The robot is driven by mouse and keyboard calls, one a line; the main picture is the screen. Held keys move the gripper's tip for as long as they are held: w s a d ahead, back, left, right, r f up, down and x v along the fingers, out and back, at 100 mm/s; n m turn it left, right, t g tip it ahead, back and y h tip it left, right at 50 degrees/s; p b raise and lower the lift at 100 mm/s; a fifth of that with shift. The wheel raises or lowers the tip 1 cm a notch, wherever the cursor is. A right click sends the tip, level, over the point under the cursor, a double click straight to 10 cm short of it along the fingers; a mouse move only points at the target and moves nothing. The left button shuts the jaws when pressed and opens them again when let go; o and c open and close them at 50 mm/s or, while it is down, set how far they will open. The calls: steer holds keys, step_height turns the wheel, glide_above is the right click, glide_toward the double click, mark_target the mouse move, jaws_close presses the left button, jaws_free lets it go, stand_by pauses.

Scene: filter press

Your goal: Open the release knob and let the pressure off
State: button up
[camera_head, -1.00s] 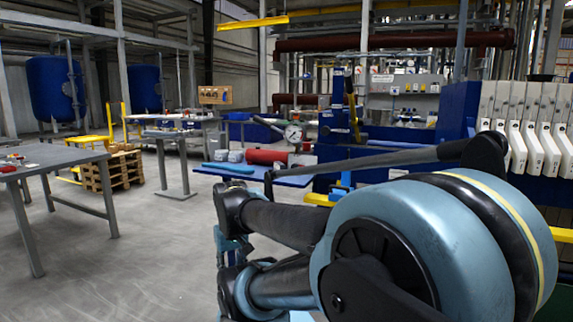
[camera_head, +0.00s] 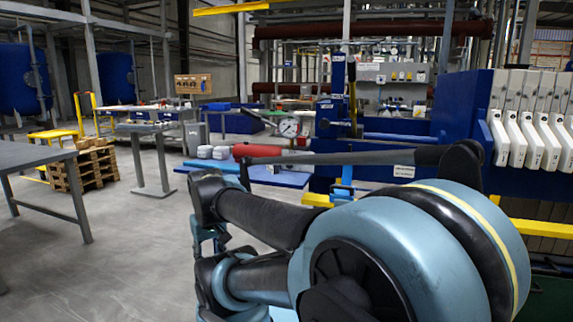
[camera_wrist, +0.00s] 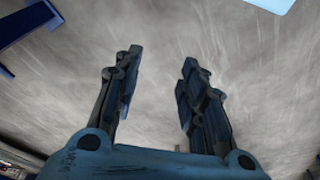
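The blue filter press (camera_head: 338,150) stands right of centre in the head view, with a row of white plates (camera_head: 535,138) at its right. A round white-faced pressure gauge (camera_head: 289,127) shows at its left side. I cannot make out the release knob with certainty; small fittings near the gauge are too small to tell apart. My gripper (camera_wrist: 162,57) is open and empty in the wrist view, its two dark fingers apart over bare grey floor. It is away from the press fittings.
A grey table (camera_head: 35,158) and a wooden pallet stack (camera_head: 90,168) stand left. Yellow rails (camera_head: 540,229) run low by the press. Floor between is clear.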

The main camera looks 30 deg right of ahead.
steer(key=w+d+r+m+h, duration=0.2)
steer(key=w+d+r+m, duration=0.3)
steer(key=w+d+r, duration=1.25)
steer(key=w+d+r+m+h, duration=0.1)
steer(key=w+d+r+m, duration=0.2)
steer(key=w+d+r, duration=0.55)
steer(key=w+d+r+m+h, duration=0.1)
steer(key=w+d+r+m, duration=0.15)
steer(key=d, duration=1.25)
steer(key=shift+n, duration=0.25)
steer(key=x, duration=1.6)
steer(key=shift+s+a+f, duration=0.1)
steer(key=shift+s+a, duration=0.1)
steer(key=c, duration=0.8)
